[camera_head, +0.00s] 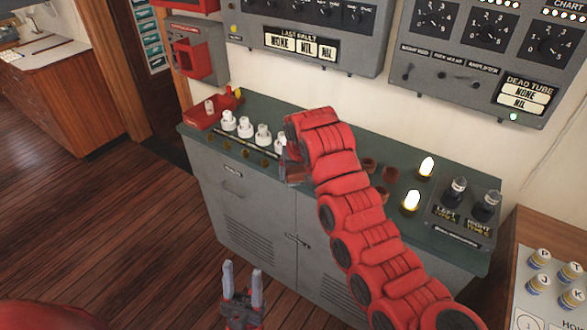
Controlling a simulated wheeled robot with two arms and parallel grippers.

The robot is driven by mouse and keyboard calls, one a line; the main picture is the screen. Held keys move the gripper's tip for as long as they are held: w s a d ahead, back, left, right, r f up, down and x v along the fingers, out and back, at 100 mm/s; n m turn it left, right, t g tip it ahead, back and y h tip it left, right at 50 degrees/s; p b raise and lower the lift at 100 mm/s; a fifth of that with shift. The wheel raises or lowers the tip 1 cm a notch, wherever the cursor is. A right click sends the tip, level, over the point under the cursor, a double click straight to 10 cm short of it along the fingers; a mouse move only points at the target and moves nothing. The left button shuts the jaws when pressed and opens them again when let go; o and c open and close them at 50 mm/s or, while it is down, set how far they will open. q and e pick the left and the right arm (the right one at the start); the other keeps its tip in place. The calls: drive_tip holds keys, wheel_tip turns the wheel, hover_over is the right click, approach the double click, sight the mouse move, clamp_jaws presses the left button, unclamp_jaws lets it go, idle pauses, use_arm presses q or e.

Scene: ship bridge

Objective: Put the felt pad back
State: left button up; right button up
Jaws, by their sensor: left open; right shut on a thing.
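My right arm reaches in from the lower right over the green-topped cabinet (320,250). Its gripper (293,172) is at the counter's front edge, close to the right end of the row of white pieces, and mostly hidden by its own wrist. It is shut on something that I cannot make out. I cannot pick out the felt pad for certain. My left gripper (243,270) is open and empty, low in front of the cabinet, fingers pointing up.
Several white pieces (246,128) stand at the counter's left, beside a red tray (208,114). Right of my arm are small reddish-brown round things (390,174), two lit bulbs (426,168) and a grey tester box (463,214). A grey panel (480,60) hangs above.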

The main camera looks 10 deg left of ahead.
drive_tip(key=shift+d+f, duration=0.25)
drive_tip(key=shift+d, duration=0.05)
drive_tip(key=shift+s+d, duration=0.15)
drive_tip(key=shift+d, duration=0.05)
drive_tip(key=s+d+f+m, duration=0.1)
drive_tip(key=s+d+f, duration=0.3)
drive_tip(key=d, duration=0.6)
drive_tip(key=s+d+f+m+h, duration=0.1)
drive_tip(key=s+d+f+m, duration=0.1)
drive_tip(key=s+d+f, duration=0.2)
drive_tip(key=s+d+f+m, duration=0.1)
drive_tip(key=s+d+f, duration=0.4)
drive_tip(key=s+d, duration=0.4)
drive_tip(key=d, duration=0.6)
drive_tip(key=shift+s+d+m+h, duration=0.3)
drive_tip(key=shift+m+h, duration=0.1)
drive_tip(key=shift+a, duration=0.15)
